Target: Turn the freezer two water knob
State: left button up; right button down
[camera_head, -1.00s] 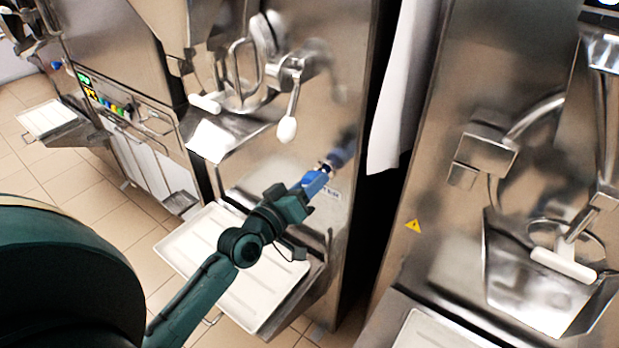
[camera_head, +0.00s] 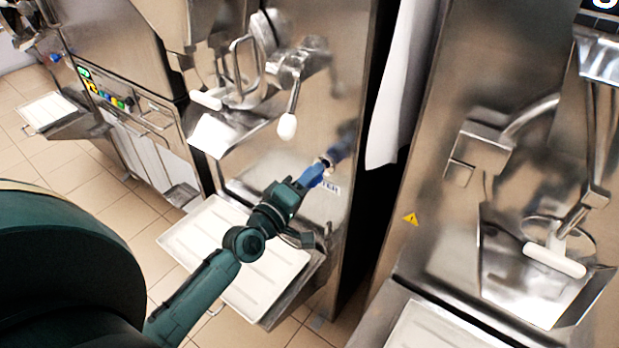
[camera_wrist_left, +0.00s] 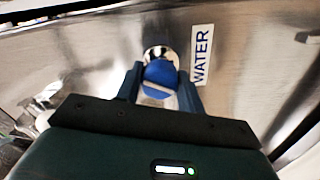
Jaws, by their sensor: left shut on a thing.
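The blue water knob (camera_wrist_left: 160,75) sits on a round metal stem on the steel front of the middle freezer (camera_head: 300,155). A white label reading "WATER" (camera_wrist_left: 202,55) is right beside it in the left wrist view. My left gripper (camera_head: 318,171) reaches the freezer front below the white-tipped lever. In the left wrist view its two fingers (camera_wrist_left: 160,88) are on either side of the knob, shut on it. A pale line crosses the knob's face at a slight tilt. In the head view the gripper mostly hides the knob. My right gripper is not in view.
A white-tipped lever (camera_head: 288,124) and a steel spout chute (camera_head: 218,134) are above my left gripper. A white tray (camera_head: 195,235) lies under my arm. Another freezer (camera_head: 440,240) with a warning sticker stands to the right, across a dark gap.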

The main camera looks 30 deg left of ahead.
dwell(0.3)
pick_arm(q)
jog(key=o, duration=1)
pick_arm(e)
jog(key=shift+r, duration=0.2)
pick_arm(q)
jog(key=shift+s+a+f+b, duration=0.1)
jog(key=shift+s+a+b, duration=0.3)
jog(key=shift+s, duration=1.75)
jog(key=shift+s+a+f+b, duration=0.1)
jog(key=shift+s+a+b, duration=0.3)
jog(key=shift+s, duration=1.8)
jog(key=shift+s+a+f+b, duration=0.1)
jog(key=shift+s+a+b, duration=0.25)
jog(key=shift+s, duration=1.8)
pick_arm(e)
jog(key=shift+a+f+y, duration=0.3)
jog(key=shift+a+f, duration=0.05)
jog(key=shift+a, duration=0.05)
pick_arm(q)
jog(key=shift+d, duration=0.1)
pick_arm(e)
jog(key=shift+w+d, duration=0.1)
